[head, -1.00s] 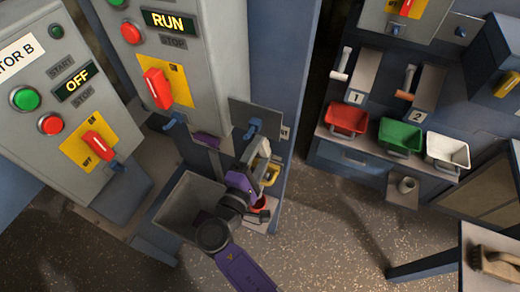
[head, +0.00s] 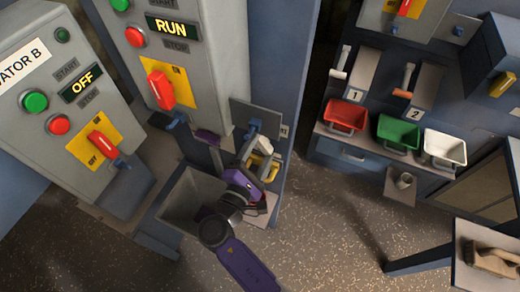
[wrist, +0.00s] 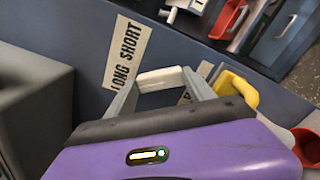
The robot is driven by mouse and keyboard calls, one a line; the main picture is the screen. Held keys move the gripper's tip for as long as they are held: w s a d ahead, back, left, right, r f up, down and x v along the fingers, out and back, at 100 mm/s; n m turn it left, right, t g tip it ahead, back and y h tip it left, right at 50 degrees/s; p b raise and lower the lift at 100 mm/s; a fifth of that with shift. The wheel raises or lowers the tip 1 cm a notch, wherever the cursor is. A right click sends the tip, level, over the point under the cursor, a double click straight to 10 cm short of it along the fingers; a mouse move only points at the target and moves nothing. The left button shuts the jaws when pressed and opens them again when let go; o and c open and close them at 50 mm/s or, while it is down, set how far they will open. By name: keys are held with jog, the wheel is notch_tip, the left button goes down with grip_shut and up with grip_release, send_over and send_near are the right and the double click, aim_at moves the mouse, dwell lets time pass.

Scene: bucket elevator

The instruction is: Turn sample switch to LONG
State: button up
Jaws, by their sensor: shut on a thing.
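A white label reading LONG SHORT (wrist: 127,52) is on the blue panel in the wrist view, turned nearly on its side. My gripper (wrist: 160,85) is beside it, with one grey finger on each side of a pale switch handle (wrist: 160,77). The gripper is shut on this handle. In the head view my gripper (head: 262,158) is at the side of the blue column, right of the grey hopper. The handle's base is hidden, so I cannot tell which word it points to.
A yellow handle (wrist: 236,88) is close to the right finger. The grey hopper (head: 186,205) is left of my gripper. A blue lever (head: 254,128) is above it. Red (head: 345,116), green (head: 398,132) and white (head: 445,147) buckets stand at the right, across open floor.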

jog(key=shift+f, duration=0.1)
jog(key=o, duration=1.4)
jog(key=shift+s, duration=0.1)
jog(key=b+v, duration=0.1)
jog(key=v, duration=0.6)
jog(key=shift+s+a, duration=0.15)
jog(key=shift+s, duration=0.15)
